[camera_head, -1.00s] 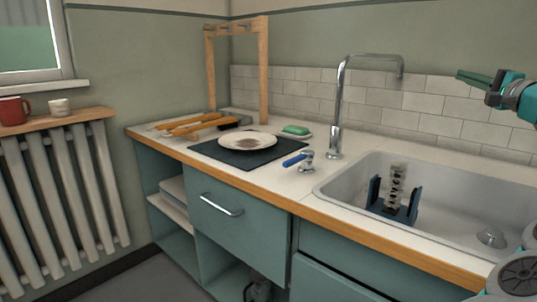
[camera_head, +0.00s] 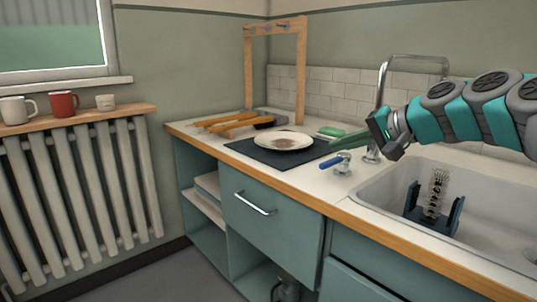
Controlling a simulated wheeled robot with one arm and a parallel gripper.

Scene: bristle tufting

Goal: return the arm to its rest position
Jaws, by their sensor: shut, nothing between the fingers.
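My arm reaches in from the right edge, over the sink side of the counter. My gripper (camera_head: 316,163) points left, its green fingers shut and empty in front of the faucet area and near the plate's right side in the picture. I cannot tell its exact height above the counter.
A soiled plate (camera_head: 284,141) sits on a dark mat (camera_head: 255,152). A wooden frame (camera_head: 301,75) stands behind. Mugs line the left shelf.

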